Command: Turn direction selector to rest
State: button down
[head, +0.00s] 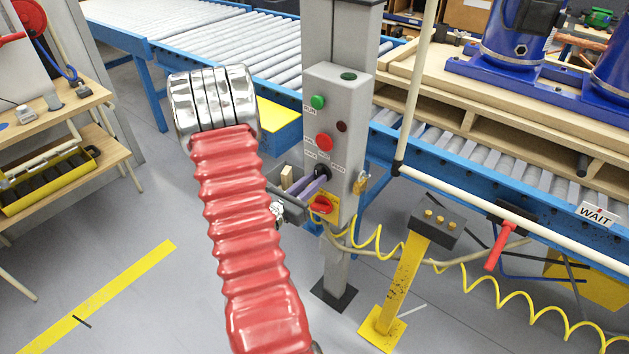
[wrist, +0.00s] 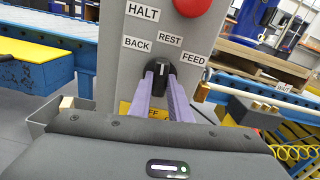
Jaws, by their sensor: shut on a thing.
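The direction selector (wrist: 161,72) is a black knob on the grey control panel, with labels BACK, REST and FEED around its top. A pale mark on the knob points about straight up, toward the REST label (wrist: 170,39). My gripper (wrist: 160,84) has its two purple fingers shut on the knob from both sides, covering part of it.
The panel post (head: 337,130) carries a green button (head: 318,101) and a red button (head: 324,142). A red and yellow switch (head: 321,204) sits just below the selector. A yellow pedestal (head: 402,280) and coiled yellow cable (head: 487,307) stand to the right. Roller conveyors run behind.

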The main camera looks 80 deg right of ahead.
jog(key=shift+m, duration=0.6)
jog(key=c, duration=1.6)
grip_release()
jog(key=shift+c, duration=0.2)
jog(key=v, duration=1.4)
jog(key=shift+d, duration=0.1)
